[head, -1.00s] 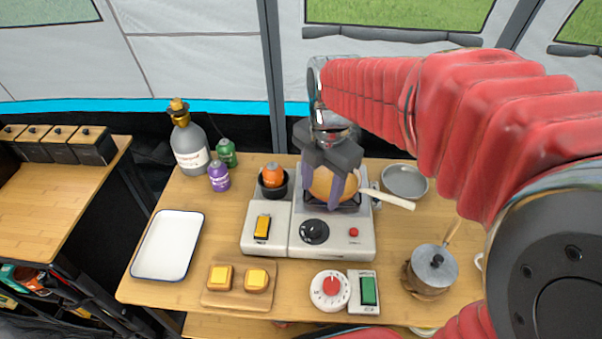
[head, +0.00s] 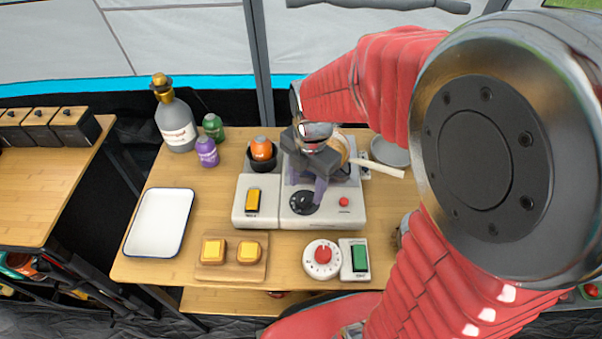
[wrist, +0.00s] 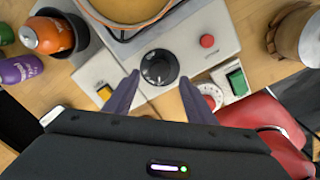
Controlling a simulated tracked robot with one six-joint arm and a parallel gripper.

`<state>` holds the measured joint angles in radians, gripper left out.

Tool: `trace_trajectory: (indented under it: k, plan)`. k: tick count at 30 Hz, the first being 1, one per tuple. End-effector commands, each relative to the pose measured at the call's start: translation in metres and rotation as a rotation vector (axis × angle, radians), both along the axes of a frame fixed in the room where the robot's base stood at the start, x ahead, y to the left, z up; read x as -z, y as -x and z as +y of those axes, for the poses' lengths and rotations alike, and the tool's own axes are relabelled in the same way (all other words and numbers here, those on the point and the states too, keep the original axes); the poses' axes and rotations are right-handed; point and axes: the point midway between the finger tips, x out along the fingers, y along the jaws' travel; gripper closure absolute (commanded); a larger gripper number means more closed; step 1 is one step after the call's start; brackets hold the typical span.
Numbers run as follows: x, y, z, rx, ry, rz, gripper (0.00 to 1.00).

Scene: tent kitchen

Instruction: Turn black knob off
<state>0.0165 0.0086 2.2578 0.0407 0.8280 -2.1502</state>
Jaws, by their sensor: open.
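The black knob (head: 305,202) is a round dial on the front of the white stove unit (head: 325,218). In the wrist view the black knob (wrist: 158,68) lies ahead of and between my two purple fingertips. My gripper (wrist: 155,85) is open and empty, with one finger on each side of the knob's near edge. In the head view my gripper (head: 309,185) hangs over the stove and partly covers it. I cannot tell whether the fingers touch the knob.
A pan with orange contents (wrist: 128,8) sits on the burner behind the knob. A red button (head: 344,201) is right of the knob, and a yellow switch (head: 253,200) is left. A red-and-white dial (head: 322,257) and green switch (head: 361,258) stand in front. A white tray (head: 187,222) lies left.

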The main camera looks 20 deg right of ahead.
Motion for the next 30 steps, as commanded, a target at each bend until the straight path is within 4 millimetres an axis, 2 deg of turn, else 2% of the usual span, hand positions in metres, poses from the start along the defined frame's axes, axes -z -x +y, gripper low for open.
trace_trajectory:
  k: [3,9,20,30]
  plan:
    - [0.019,0.0,0.001,0.0,0.0,0.004,0.5]
    - [0.037,-0.001,0.001,0.0,0.0,0.001,0.5]
    - [0.04,-0.002,0.001,0.0,0.0,-0.001,0.5]
    - [0.04,-0.002,0.001,0.0,0.001,-0.001,0.74]
